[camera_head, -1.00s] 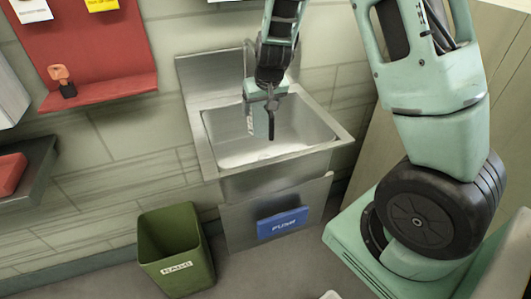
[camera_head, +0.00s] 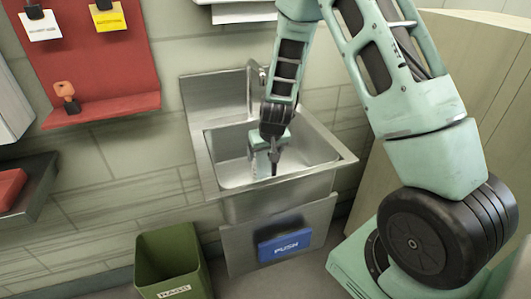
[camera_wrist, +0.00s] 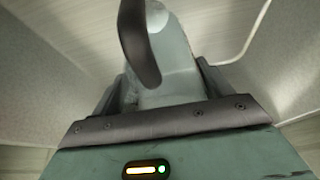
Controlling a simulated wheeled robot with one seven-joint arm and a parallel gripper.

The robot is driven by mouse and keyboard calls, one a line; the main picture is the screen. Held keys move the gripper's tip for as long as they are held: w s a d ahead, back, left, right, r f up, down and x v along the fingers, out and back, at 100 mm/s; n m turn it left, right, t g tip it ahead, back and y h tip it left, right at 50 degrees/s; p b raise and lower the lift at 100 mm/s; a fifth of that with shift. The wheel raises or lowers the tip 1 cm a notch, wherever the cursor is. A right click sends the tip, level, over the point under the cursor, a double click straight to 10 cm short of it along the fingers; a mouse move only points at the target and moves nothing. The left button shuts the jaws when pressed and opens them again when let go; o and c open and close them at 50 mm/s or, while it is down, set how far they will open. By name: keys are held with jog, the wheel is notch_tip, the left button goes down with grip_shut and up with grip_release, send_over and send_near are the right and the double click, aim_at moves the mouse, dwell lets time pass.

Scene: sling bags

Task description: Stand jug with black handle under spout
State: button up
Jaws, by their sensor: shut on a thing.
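The jug is pale and translucent with a black handle. It shows in the wrist view (camera_wrist: 176,62) between my fingers, and its dark curved handle (camera_wrist: 138,42) stands toward the camera. In the head view my gripper (camera_head: 268,150) is low over the sink basin (camera_head: 228,180), shut on the jug (camera_head: 259,166). The jug looks roughly upright, partly hidden by my gripper. The metal spout (camera_head: 252,80) rises at the back of the sink, behind my wrist. I cannot tell whether the jug touches the basin floor or is directly under the spout.
A blue PUSH panel (camera_head: 284,246) is on the sink front. A green RAGS bin (camera_head: 172,262) stands on the floor to the left. A red board with a shelf (camera_head: 100,108) and a dark ledge (camera_head: 32,190) are on the left wall. Basin walls surround the jug.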

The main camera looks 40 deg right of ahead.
jog(key=shift+f, duration=0.15)
jog(key=o, duration=1.1)
